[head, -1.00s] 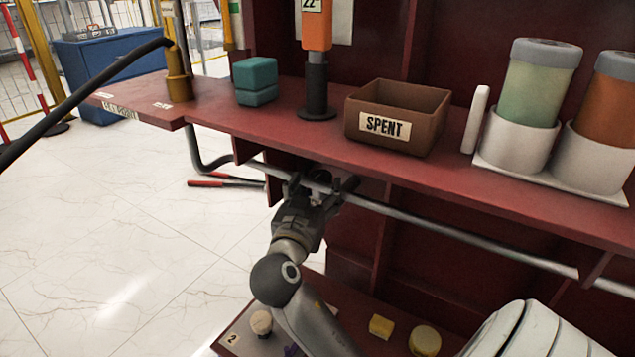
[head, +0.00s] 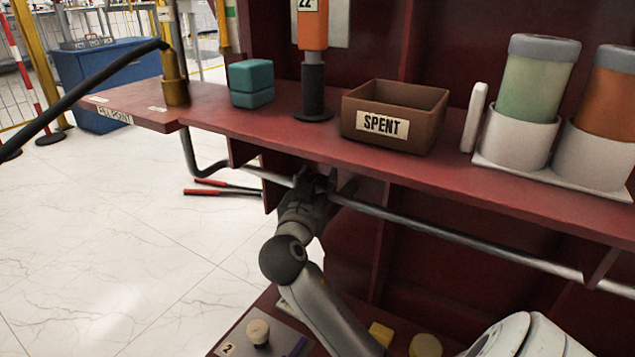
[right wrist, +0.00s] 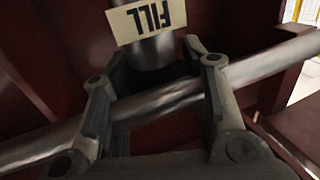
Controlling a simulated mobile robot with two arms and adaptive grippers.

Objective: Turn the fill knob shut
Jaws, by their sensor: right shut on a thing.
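A FILL label (right wrist: 147,20), upside down in the right wrist view, hangs on a grey metal cylinder (right wrist: 152,52) behind the pipe. My right gripper (head: 322,182) is under the red shelf at the pipe. In the right wrist view its two fingers (right wrist: 155,80) flank the lower end of this cylinder and are shut on the fill knob, which is mostly hidden by the fingers and the pipe. In the head view my own gripper and the shelf hide the knob. My left gripper is not in view.
A metal pipe (head: 430,230) runs under the red shelf (head: 290,133), crossing close to my right fingers. On the shelf stand a SPENT box (head: 392,142), a teal block (head: 251,84) and two canisters (head: 536,80). A lower ledge (head: 240,335) holds small knobs and blocks.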

